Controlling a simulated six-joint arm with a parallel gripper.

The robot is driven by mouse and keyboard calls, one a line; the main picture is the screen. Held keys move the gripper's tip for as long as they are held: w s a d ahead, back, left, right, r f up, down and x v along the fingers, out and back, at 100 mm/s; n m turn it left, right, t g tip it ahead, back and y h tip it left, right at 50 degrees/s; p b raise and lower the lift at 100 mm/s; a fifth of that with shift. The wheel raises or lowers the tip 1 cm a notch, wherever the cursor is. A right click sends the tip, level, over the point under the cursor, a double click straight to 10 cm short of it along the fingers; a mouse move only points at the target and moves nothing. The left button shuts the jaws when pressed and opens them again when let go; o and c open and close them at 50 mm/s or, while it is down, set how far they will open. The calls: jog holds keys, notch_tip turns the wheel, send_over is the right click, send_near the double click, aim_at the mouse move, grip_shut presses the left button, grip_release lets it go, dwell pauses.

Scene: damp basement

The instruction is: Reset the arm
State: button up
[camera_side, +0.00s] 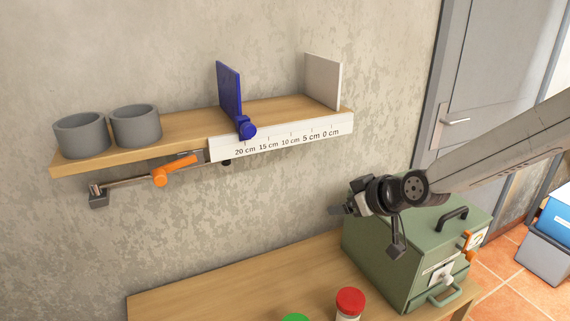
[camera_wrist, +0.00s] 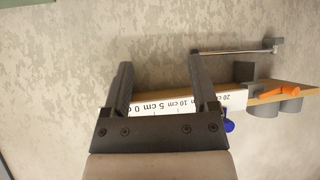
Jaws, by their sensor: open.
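The arm reaches in from the right edge of the side view. The wooden shelf (camera_side: 180,127) is up and to the left of the gripper, clear of it.
The shelf carries two grey cups (camera_side: 82,134), a blue plate (camera_side: 229,88), a grey plate (camera_side: 323,80) and a white ruler (camera_side: 285,137). An orange-handled lever (camera_side: 176,170) hangs below. The green box (camera_side: 385,260) and a red-lidded jar (camera_side: 350,302) stand on the table (camera_side: 225,290).

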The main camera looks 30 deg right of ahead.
jog(key=s+d+f+m+g+h, duration=0.1)
jog(key=s+d+f+g, duration=0.2)
jog(key=s+d, duration=0.3)
jog(key=s+d+f+m+g+h, duration=0.1)
jog(key=s+d+f+g, duration=0.3)
jog(key=s, duration=0.7)
jog(key=d+f, duration=0.2)
jog(key=d, duration=0.1)
jog(key=shift+m+g, duration=0.3)
jog(key=shift+m, duration=0.1)
jog(key=shift+a, duration=0.1)
